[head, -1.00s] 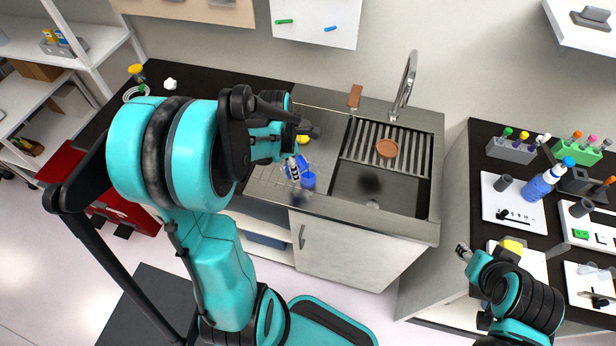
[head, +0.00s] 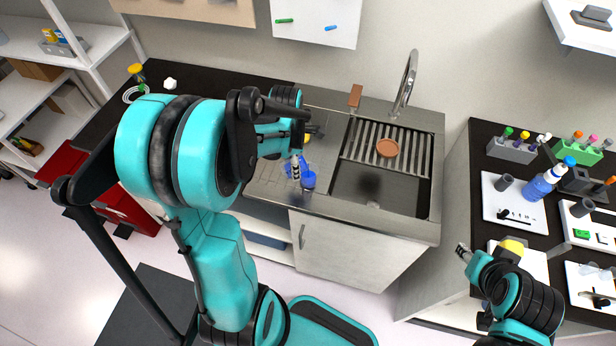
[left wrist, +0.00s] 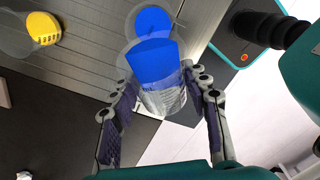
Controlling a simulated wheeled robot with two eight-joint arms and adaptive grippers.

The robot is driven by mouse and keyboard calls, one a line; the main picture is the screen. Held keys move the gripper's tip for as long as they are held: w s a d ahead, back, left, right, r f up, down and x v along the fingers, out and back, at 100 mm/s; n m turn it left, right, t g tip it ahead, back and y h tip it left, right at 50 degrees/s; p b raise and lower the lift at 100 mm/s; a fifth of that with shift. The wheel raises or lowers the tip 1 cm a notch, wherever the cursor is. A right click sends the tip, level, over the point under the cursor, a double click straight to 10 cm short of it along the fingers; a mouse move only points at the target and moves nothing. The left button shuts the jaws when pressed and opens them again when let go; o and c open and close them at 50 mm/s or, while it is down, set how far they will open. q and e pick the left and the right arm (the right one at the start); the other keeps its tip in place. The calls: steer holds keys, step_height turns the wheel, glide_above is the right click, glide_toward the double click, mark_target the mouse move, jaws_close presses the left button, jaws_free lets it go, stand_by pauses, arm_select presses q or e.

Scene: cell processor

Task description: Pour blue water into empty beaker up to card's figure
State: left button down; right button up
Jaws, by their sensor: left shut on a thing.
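My left gripper (left wrist: 157,80) is shut on a clear beaker of blue water (left wrist: 152,60), which is tilted in the left wrist view. A second clear beaker (left wrist: 153,22) stands just beyond its mouth on the steel counter and shows blue inside. In the head view my left gripper (head: 296,166) is over the counter left of the sink, and the standing beaker's blue (head: 308,180) shows beside it. I cannot tell whether the rims touch. No readable card figure shows. My right gripper (head: 464,250) is by the right-hand bench, its jaws too small to judge.
A beaker with yellow contents (left wrist: 43,27) stands nearby on the counter. The sink (head: 370,190) with its rack and a brown round dish (head: 387,148) is to the right. The right bench (head: 480,150) holds racks, trays and a blue bottle (head: 540,184).

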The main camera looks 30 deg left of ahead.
stand_by(0.6)
arm_select(q)
steer(key=shift+a+f+t+h+b, duration=0.15)
steer(key=shift+t+h+b, duration=0.15)
steer(key=shift+t+h, duration=0.35)
steer(key=shift+s+t+h, duration=0.15)
steer(key=shift+t+h, duration=0.1)
steer(key=shift+t, duration=0.2)
steer(key=t+h+b, duration=0.2)
steer(key=shift+w+r+t, duration=0.2)
steer(key=shift+r+t, duration=0.1)
steer(key=shift+r, duration=0.1)
steer(key=shift+r+t+h+b, duration=0.2)
steer(key=shift+t+h+b, duration=0.1)
steer(key=shift+h+b, duration=0.15)
steer(key=shift+r, duration=0.15)
steer(key=shift+w+d, duration=0.1)
steer(key=shift+d, duration=0.15)
